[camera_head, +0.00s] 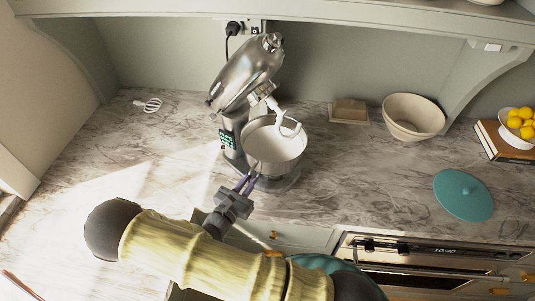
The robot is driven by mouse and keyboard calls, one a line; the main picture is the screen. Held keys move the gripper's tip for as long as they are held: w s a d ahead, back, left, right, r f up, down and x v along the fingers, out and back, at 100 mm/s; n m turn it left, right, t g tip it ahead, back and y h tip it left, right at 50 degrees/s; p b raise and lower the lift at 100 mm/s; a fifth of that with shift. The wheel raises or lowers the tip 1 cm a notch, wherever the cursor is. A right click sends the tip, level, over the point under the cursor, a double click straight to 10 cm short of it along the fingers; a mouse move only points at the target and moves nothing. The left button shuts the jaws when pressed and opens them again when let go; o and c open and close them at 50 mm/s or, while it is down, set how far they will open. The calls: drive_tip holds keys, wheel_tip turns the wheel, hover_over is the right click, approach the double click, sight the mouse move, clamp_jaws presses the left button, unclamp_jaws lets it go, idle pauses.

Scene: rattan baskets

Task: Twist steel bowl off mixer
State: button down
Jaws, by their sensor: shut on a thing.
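The stand mixer (244,78) stands on the marble counter with its silver head tilted up. A white attachment (287,123) hangs from the head over the bowl. The steel bowl (280,168) sits upright on the mixer base (285,185), and its inside looks pale. Exactly which part of the bowl the fingers hold is too small to tell.
A whisk attachment (149,105) lies at the back left. A beige bowl (413,117), a teal disc (462,195) and a fruit bowl (520,125) on books are to the right. A shelf (350,22) overhangs the back. The left counter is mostly clear.

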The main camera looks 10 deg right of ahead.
drive_tip(key=shift+s+d+r+n+t+y, duration=0.1)
drive_tip(key=shift+s+d+n+t+y, duration=0.2)
drive_tip(key=shift+d+y, duration=0.1)
drive_tip(key=shift+d, duration=0.1)
drive_tip(key=shift+s+d+n+t+y+p, duration=0.4)
drive_tip(key=shift+d+n+t+y+p, duration=0.1)
drive_tip(key=shift+p, duration=0.15)
drive_tip(key=shift+s+d, duration=0.1)
drive_tip(key=shift+d, duration=0.05)
idle(0.4)
drive_tip(key=shift+s+d+n+t+y+p, duration=0.3)
drive_tip(key=shift+d+n+t+y+p, duration=0.25)
drive_tip(key=shift+y, duration=0.35)
drive_tip(key=shift+d, duration=0.1)
drive_tip(key=shift+s+d+n+t+y+p, duration=0.25)
drive_tip(key=shift+s+d+n+y+p, duration=0.1)
drive_tip(key=shift+d+n+y+p, duration=0.3)
